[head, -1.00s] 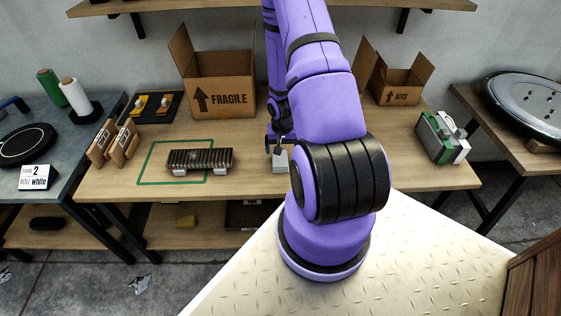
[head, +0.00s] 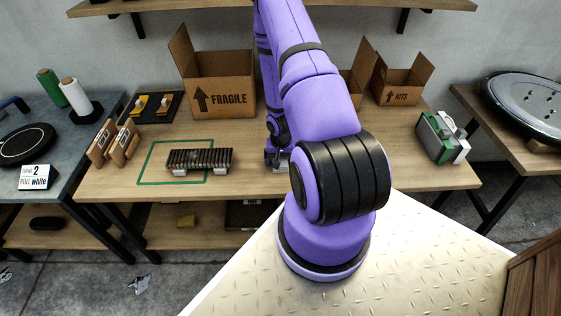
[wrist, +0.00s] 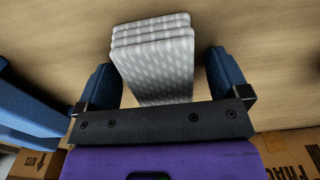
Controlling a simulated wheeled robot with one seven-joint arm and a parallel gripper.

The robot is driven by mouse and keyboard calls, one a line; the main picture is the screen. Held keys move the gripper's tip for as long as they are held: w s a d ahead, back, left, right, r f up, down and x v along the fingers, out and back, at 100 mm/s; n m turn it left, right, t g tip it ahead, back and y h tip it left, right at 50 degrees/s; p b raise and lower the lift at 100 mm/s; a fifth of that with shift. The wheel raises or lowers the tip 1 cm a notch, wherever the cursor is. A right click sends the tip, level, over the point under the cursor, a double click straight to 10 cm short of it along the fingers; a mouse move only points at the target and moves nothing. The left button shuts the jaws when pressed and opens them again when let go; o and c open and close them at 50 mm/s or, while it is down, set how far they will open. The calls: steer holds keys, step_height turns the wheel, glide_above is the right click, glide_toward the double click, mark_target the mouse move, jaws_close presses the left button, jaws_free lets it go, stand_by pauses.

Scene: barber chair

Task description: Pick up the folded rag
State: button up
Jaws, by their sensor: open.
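The folded rag (wrist: 153,50) is pale grey with a light pattern and shows several stacked layers in the wrist view. It lies on the wooden workbench (head: 330,180). My gripper (wrist: 160,68) is open, with one blue finger on each side of the rag. Small gaps show between the fingers and the rag, and the near end of the rag is hidden behind my gripper's dark bar. In the head view only a small pale part of the rag (head: 280,170) shows beside my gripper (head: 272,157); my arm hides the rest.
A FRAGILE box (head: 225,99) and a KITS box (head: 400,92) stand at the back.

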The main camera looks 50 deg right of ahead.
steer(key=c, duration=1.1)
steer(key=shift+o, duration=0.2)
steer(key=shift+r, duration=0.15)
